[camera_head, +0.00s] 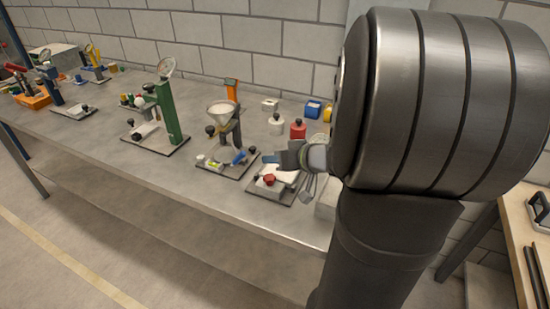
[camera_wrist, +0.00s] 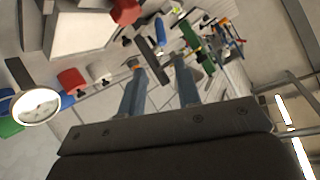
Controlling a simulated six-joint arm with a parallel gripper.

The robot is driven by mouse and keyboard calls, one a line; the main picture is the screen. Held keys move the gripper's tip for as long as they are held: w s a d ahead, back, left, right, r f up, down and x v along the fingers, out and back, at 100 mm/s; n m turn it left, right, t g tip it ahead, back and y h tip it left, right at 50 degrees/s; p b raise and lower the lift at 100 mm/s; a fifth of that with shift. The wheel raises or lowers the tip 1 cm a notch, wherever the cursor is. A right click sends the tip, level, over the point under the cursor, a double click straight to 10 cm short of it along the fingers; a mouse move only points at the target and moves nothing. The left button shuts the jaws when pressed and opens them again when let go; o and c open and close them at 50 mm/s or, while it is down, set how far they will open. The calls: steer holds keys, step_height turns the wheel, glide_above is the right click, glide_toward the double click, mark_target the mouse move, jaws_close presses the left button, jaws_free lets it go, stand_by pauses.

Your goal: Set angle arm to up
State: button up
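The tilting sandbed (camera_head: 284,196) seems to be the white, box-like unit on a dark base near the bench's front edge, with a red knob (camera_head: 269,179) at its front. In the wrist view a white tray-like body (camera_wrist: 90,25) is at the upper left, with a red knob (camera_wrist: 125,11) beside it. I cannot make out the angle arm for sure. My gripper (camera_head: 272,158) is above and behind the unit in the head view, partly hidden by my arm. In the wrist view my gripper (camera_wrist: 159,68) has two blue-grey fingers apart, with nothing visibly held between them.
A funnel stand (camera_head: 222,113) is just left of the sandbed. A green-column stand (camera_head: 168,115) is farther left. A red weight (camera_head: 298,129) and a white weight (camera_head: 276,124) stand behind. A round dial (camera_wrist: 37,106) shows in the wrist view. Bare bench lies between the stands.

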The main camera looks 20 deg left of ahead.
mark_target(240, 156)
steer(key=shift+s+a+n, duration=0.1)
steer(key=shift+a+n, duration=0.15)
steer(key=shift+n, duration=0.05)
steer(key=c, duration=0.4)
steer(key=s+a+n+g+h, duration=0.1)
steer(key=a+n, duration=0.1)
steer(key=n, duration=0.1)
steer(key=s+a+n+h, duration=0.1)
steer(key=a+n, duration=0.1)
steer(key=s+a+n+g, duration=0.1)
steer(key=n, duration=0.2)
steer(key=shift+a+r+n+g+h, duration=0.3)
steer(key=shift+a+r+h, duration=0.05)
steer(key=shift+a+h, duration=0.05)
jaws_close()
steer(key=a+r+n+t+h, duration=0.1)
steer(key=a+r+n+h, duration=0.2)
steer(key=a+n, duration=0.45)
steer(key=shift+n, duration=0.85)
steer(key=shift+w+a+f, duration=0.15)
steer(key=shift+w+f, duration=0.75)
steer(key=shift+f, duration=0.6)
steer(key=shift+w+a+f, duration=0.1)
steer(key=shift+w+f, duration=0.75)
steer(key=shift+f, duration=0.7)
steer(key=shift+w+a+f, duration=0.15)
steer(key=shift+w+f, duration=0.75)
steer(key=shift+f, duration=0.6)
steer(key=shift+d, duration=0.1)
